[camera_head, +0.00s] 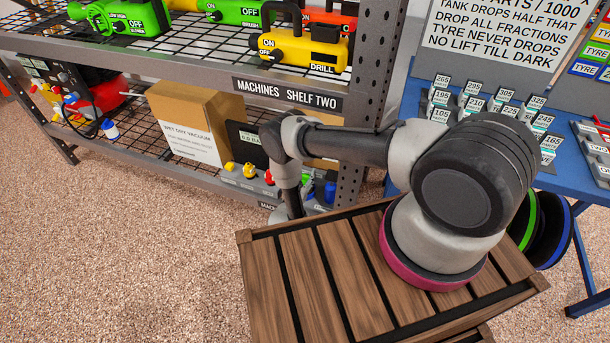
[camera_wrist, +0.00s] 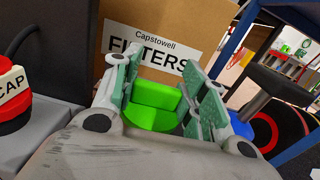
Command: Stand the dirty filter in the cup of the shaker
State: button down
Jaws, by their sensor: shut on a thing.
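My gripper (camera_wrist: 165,75) fills the middle of the wrist view, with pale green pads on its fingers. Its fingers are closed on a bright green thing (camera_wrist: 157,95) with a stepped, rounded shape. I cannot tell for sure that this is the dirty filter, and I see no clear dirt on it. A blue rounded thing (camera_wrist: 240,130) is just right of the gripper. I cannot make out the shaker's cup for certain. In the head view my arm reaches down beside the lower shelf, and the gripper end is hidden there.
A cardboard box labelled FILTERS (camera_wrist: 215,20) stands behind the gripper. A red CAP knob (camera_wrist: 12,95) is at left. In the head view a shelf post (camera_head: 365,100) stands close to my arm, a slatted wooden top (camera_head: 300,270) is in front, and a blue bench (camera_head: 560,180) is at right.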

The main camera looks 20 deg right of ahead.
jog(key=c, duration=0.8)
grip_release()
jog(key=shift+f, duration=0.1)
jog(key=shift+r, duration=0.2)
jog(key=v, duration=1.2)
jog(key=shift+r, duration=0.1)
jog(key=shift+s, duration=0.1)
